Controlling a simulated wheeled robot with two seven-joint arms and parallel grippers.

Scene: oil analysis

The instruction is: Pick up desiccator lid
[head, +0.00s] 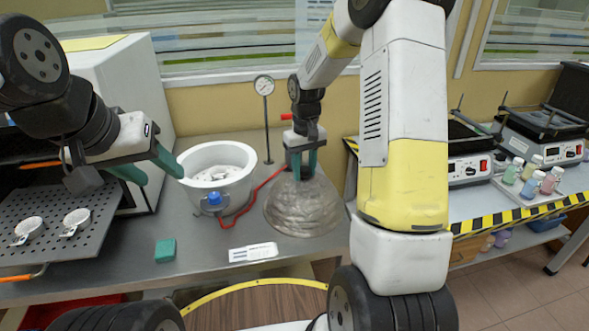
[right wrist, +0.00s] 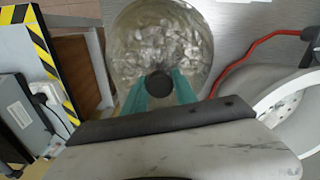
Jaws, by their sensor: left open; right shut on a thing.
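The desiccator lid (head: 303,207) is a greyish, glassy dome on the metal bench, right of the white desiccator bowl (head: 216,158). My right gripper (head: 303,163) points down at its top, with green fingers shut on its knob. In the right wrist view the dark round knob (right wrist: 159,84) sits between the fingertips, and the dome (right wrist: 165,40) spreads out beyond them. I cannot tell whether the dome's rim touches the bench. My left gripper (head: 155,172) is open and empty, left of the bowl, with green fingers.
A pressure gauge (head: 264,86) on a stand is behind the bowl, with a red hose (head: 262,186) near the lid. A green block (head: 165,250) and a white label card (head: 253,252) lie in front. At left is an oven rack (head: 55,222) with small dishes.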

